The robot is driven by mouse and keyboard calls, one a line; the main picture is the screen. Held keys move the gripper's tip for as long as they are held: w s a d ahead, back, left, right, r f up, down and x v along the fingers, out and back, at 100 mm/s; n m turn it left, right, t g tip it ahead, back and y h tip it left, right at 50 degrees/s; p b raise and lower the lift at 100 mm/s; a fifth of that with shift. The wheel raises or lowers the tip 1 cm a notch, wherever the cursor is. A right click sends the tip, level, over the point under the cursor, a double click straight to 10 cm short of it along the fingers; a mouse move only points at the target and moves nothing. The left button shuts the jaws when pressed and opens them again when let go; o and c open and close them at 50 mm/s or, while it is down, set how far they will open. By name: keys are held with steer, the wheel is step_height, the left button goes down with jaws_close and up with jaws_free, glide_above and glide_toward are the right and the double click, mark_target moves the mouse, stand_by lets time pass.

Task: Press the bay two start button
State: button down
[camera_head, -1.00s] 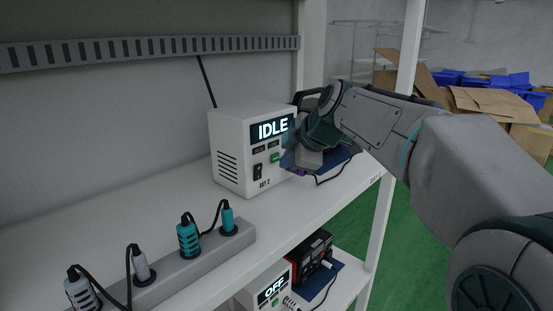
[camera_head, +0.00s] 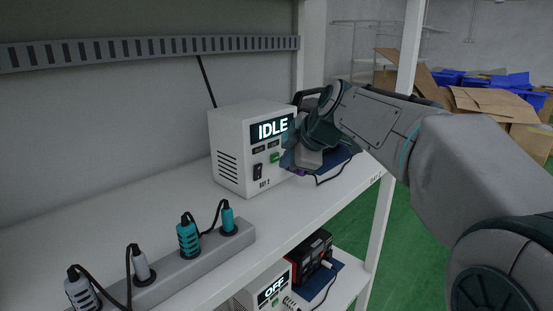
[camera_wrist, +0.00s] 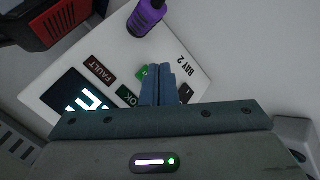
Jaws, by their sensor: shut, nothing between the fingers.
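The white bay two unit (camera_head: 228,155) stands on the upper shelf, its lit display (camera_head: 271,129) reading IDLE. A green button (camera_head: 275,157) shows on its front, beside my gripper (camera_head: 285,161). In the wrist view, my gripper (camera_wrist: 158,72) is shut and empty, its fingertips over the unit's face (camera_wrist: 120,55) close to the green button (camera_wrist: 141,73), which they partly hide. I cannot tell whether they touch it. FAULT and OK labels and the BAY 2 marking show around the fingers. A dark rocker switch (camera_head: 257,171) sits lower on the front.
A purple plug (camera_wrist: 146,17) is in the unit beside the button. A red and black device (camera_wrist: 47,22) stands close by. A power strip (camera_head: 205,255) with several plugs lies on the shelf's front left. Another unit reading OFF (camera_head: 271,290) is on the shelf below.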

steer(key=shift+w, duration=0.1)
steer(key=shift+w+a, duration=0.2)
steer(key=shift+a, duration=0.2)
stand_by(0.3)
steer(key=shift+s+d+b, duration=0.3)
steer(key=shift+d+b, duration=0.15)
steer(key=shift+b, duration=0.2)
steer(key=s+d+b, duration=0.2)
steer(key=d, duration=0.1)
steer(key=shift+s+f, duration=0.1)
steer(key=shift+f, duration=0.05)
steer(key=shift+s+d+b, duration=0.75)
steer(key=shift+d, duration=0.15)
